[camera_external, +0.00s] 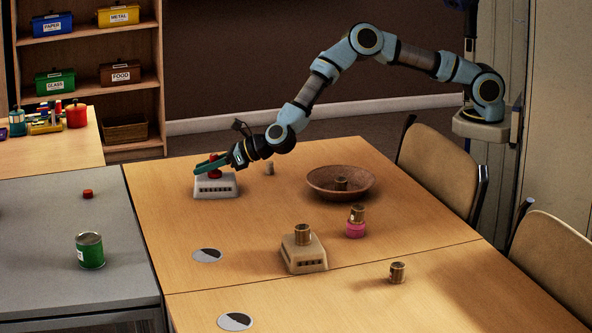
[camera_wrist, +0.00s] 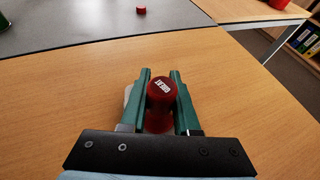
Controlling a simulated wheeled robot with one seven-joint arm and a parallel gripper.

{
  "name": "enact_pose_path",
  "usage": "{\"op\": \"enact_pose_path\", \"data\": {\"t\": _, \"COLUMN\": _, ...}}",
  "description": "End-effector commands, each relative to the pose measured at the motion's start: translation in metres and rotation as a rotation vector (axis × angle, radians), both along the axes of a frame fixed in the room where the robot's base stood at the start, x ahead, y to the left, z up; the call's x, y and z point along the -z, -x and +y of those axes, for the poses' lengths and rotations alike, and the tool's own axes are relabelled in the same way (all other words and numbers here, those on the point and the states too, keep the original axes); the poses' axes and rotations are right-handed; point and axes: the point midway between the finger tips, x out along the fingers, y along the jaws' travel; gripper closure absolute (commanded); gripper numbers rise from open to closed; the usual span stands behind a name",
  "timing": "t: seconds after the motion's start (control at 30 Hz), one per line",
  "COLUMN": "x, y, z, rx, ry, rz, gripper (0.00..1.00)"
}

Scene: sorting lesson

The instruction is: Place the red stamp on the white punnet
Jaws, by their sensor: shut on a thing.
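The red stamp (camera_external: 213,173) is between the green fingers of my gripper (camera_external: 211,165), at the top of the white punnet (camera_external: 216,189) near the left side of the wooden table. I cannot tell whether its base rests on the punnet or is just above it. In the wrist view the stamp (camera_wrist: 161,92) stands upright between the two fingers (camera_wrist: 161,88), its round top with a white label facing the camera. My gripper is shut on it. A pale edge of the punnet (camera_wrist: 128,95) shows beside the left finger; the rest is hidden.
A brown bowl (camera_external: 320,185) holds a small metal cylinder. Another metal cylinder tops a pink piece (camera_external: 355,230). A lone cylinder (camera_external: 397,272) and a small grey one (camera_external: 269,168) stand apart. A green can (camera_external: 90,251) is on the grey table.

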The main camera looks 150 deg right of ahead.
Motion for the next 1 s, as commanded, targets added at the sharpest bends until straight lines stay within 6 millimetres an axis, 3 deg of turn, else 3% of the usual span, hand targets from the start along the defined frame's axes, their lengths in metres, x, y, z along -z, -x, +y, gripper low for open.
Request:
{"op": "enact_pose_path", "data": {"t": 0.3, "x": 0.0023, "y": -0.0003, "z": -0.0002, "rx": 0.000, "ry": 0.002, "rz": -0.001, "gripper": 1.00}}
{"op": "enact_pose_path", "data": {"t": 0.33, "x": 0.0021, "y": -0.0003, "z": -0.0001, "rx": 0.000, "ry": 0.001, "rz": 0.000, "gripper": 0.69}}
{"op": "enact_pose_path", "data": {"t": 0.6, "x": 0.0010, "y": -0.0004, "z": -0.0001, "rx": -0.001, "ry": 0.001, "rz": -0.001, "gripper": 0.41}}
{"op": "enact_pose_path", "data": {"t": 1.0, "x": -0.0037, "y": 0.0020, "z": 0.0063, "rx": -0.001, "ry": 0.001, "rz": -0.001, "gripper": 0.41}}
